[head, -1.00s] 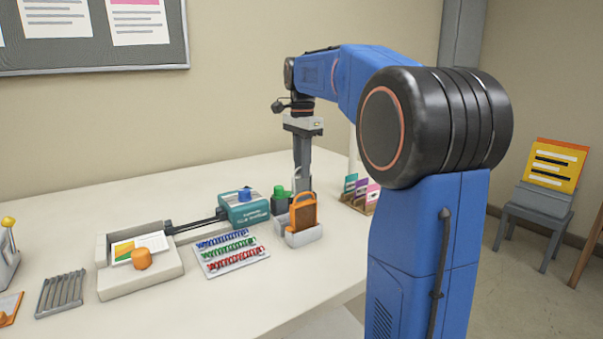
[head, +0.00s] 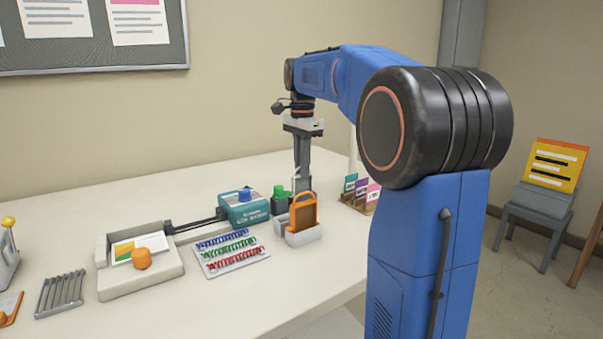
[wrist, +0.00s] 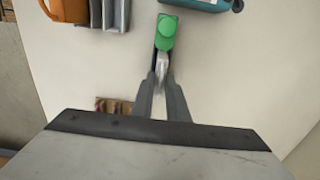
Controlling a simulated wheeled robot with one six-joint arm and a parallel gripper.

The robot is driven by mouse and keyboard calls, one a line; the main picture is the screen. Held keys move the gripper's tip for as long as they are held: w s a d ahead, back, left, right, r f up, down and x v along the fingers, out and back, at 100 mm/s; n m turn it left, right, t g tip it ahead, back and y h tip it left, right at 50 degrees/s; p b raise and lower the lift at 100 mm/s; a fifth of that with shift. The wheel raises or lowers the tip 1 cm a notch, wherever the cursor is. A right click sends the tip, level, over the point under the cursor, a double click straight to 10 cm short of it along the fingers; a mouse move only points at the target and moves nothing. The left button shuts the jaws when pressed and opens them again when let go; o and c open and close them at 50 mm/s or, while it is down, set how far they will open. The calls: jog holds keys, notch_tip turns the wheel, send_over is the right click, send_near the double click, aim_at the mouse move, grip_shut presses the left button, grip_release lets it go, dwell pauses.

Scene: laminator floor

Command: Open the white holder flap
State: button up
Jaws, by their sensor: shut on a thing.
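My gripper (wrist: 161,92) points down over the table. Its two dark fingers are shut on a small pale whitish piece (wrist: 162,70), which I take to be the white holder flap. This piece meets the near end of a small holder with a green top (wrist: 166,32). In the head view, the green top (head: 280,193) shows just left of my gripper (head: 301,188), and only a sliver of white is visible at the fingertips. The fingers hide most of the piece, so I cannot tell how far the flap is open.
A pale stand with an orange panel (head: 303,212) is close in front of my gripper. A teal box (head: 245,210) stands to the left, with a tray of coloured coils (head: 230,252) before it. A brown card rack (head: 361,196) is at the right.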

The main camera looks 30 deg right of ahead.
jog(key=shift+d+r, duration=0.55)
jog(key=shift+d, duration=0.2)
dwell(0.3)
jog(key=shift+d+r, duration=0.2)
jog(key=shift+d, duration=0.65)
grip_shut()
jog(key=shift+w+d+f, duration=0.1)
jog(key=shift+d+f, duration=0.1)
jog(key=shift+d, duration=0.75)
jog(key=shift+d+f, duration=0.8)
jog(key=shift+d, duration=0.15)
dwell(0.9)
jog(key=shift+o, duration=2.4)
grip_release()
jog(key=shift+d, duration=0.1)
